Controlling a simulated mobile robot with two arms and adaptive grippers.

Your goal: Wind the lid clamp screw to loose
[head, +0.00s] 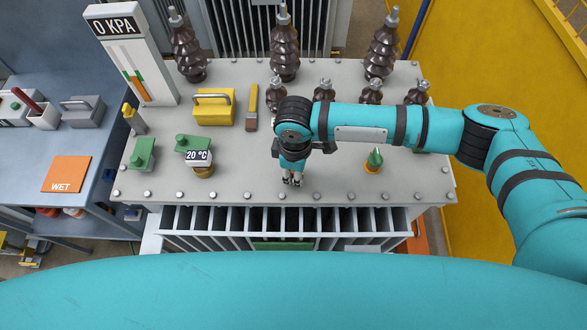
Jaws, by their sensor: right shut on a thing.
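A grey transformer lid (240,165) has a row of bolt heads along its front edge. My right gripper (292,181) points down at the middle of that front edge. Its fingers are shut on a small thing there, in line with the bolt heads. It fits the lid clamp screw, but the fingers hide nearly all of it, so I cannot tell how far it is wound. My left gripper is not in view.
On the lid stand dark ribbed bushings (284,45), a yellow block with a handle (213,107), a brush (251,108), a 20 °C gauge (200,160) and a green-topped fitting (375,160). A 0 KPA post (130,55) rises at the left. A blue-grey bench (75,140) stands beyond.

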